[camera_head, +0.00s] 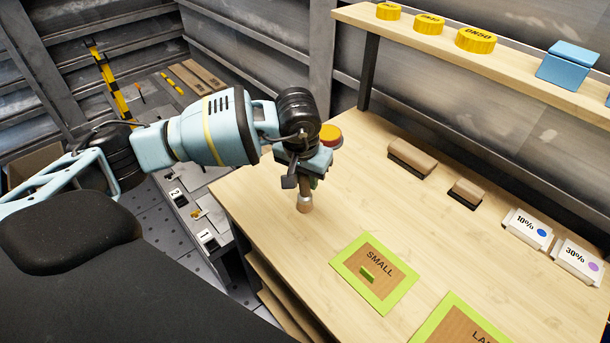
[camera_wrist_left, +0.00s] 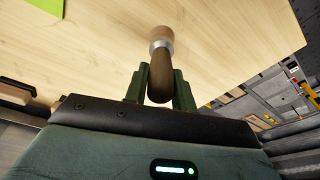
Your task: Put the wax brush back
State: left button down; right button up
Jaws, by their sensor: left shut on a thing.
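My left gripper (camera_head: 308,182) is shut on the wax brush, over the left end of the wooden workbench (camera_head: 400,240). The wax brush (camera_head: 304,203) points down below the gripper, with a metal band and a pale tip. In the left wrist view my left gripper (camera_wrist_left: 159,90) has its green fingers on both sides of the brush's dark wooden handle (camera_wrist_left: 159,72). The tip points away from the gripper toward the bench top. I cannot tell whether the tip touches the bench. My right gripper is not in view.
Green-edged mats marked SMALL (camera_head: 385,258) and partly visible LA... (camera_head: 455,318) lie in front. Two brown blocks (camera_head: 412,158) and cards marked 10% (camera_head: 527,228) and 30% (camera_head: 577,260) line the back. Yellow pucks (camera_head: 475,40) and a blue box (camera_head: 567,68) sit on the shelf.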

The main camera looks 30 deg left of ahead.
pick_arm(q)
jog(key=shift+f, duration=0.15)
jog(key=c, duration=1.2)
grip_release()
jog(key=shift+o, duration=0.2)
notch_tip(320, 180, up, 12)
jog(key=s, duration=0.2)
jog(key=shift+s+d, duration=0.2)
